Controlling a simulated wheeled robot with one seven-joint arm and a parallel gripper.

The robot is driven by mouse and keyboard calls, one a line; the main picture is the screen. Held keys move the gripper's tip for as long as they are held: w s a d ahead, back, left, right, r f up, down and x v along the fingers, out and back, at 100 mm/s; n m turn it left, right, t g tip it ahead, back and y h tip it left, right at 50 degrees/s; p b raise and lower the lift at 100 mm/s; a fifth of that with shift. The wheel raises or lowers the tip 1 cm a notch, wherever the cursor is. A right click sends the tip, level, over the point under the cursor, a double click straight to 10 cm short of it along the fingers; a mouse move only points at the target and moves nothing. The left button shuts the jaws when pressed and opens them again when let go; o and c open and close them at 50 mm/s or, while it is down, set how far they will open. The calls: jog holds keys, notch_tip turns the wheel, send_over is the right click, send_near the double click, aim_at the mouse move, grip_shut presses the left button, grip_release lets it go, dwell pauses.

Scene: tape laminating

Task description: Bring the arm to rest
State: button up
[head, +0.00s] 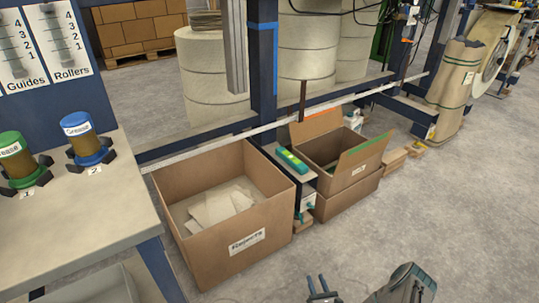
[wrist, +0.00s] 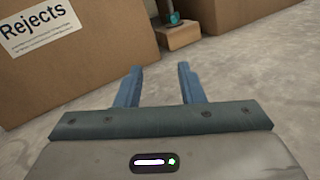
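My gripper (head: 323,287) shows at the bottom edge of the head view, over the bare floor in front of the boxes. In the wrist view its two blue fingers (wrist: 159,85) stand apart with nothing between them. It is open and empty. The grey link beside it in the head view is part of my arm. The cardboard Rejects box (head: 262,254) stands just beyond the gripper, holding pale sheets. Its labelled front also shows in the wrist view (wrist: 100,50), apart from the fingers.
A workbench (head: 75,205) at left holds a green grease pot (head: 15,160) and a blue one (head: 86,140). The floor (head: 450,220) at right is clear.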

jog(key=w+a+r+n+g+y+p, duration=0.25)
jog(key=r+n+y+p, duration=0.2)
jog(key=r, duration=0.75)
jog(key=w+a+r+n+g+y+p, duration=0.25)
jog(key=r+n+y, duration=0.25)
jog(key=r, duration=0.7)
jog(key=s+a+r+n+g+y+p, duration=0.15)
jog(key=a+r+n+g+p, duration=0.3)
jog(key=r, duration=0.65)
jog(key=s+a+r+n+g+y+p, duration=0.15)
jog(key=r+n+g+p, duration=0.4)
jog(key=r, duration=0.65)
jog(key=s+r+n+g+h+p, duration=0.35)
jog(key=s+r+n+p, duration=0.2)
jog(key=r, duration=0.65)
jog(key=s+r+n+g+h+p, duration=0.2)
jog(key=s+r+n+h+p, duration=0.3)
jog(key=r, duration=0.6)
jog(key=s+d+r+n+t+h+p, duration=0.2)
jog(key=s+d+r+h+p, duration=0.2)
jog(key=r, duration=0.7)
jog(key=s+d+r+n+t+h+p, duration=0.3)
jog(key=s+r+p, duration=0.4)
jog(key=r, duration=0.5)
jog(key=shift+s+d+n+t+h+p, duration=0.3)
jog(key=shift+s+d+t+h, duration=0.1)
jog(key=shift+s+d, duration=0.2)
jog(key=shift+o, duration=0.2)
jog(key=shift+a+r, duration=0.1)
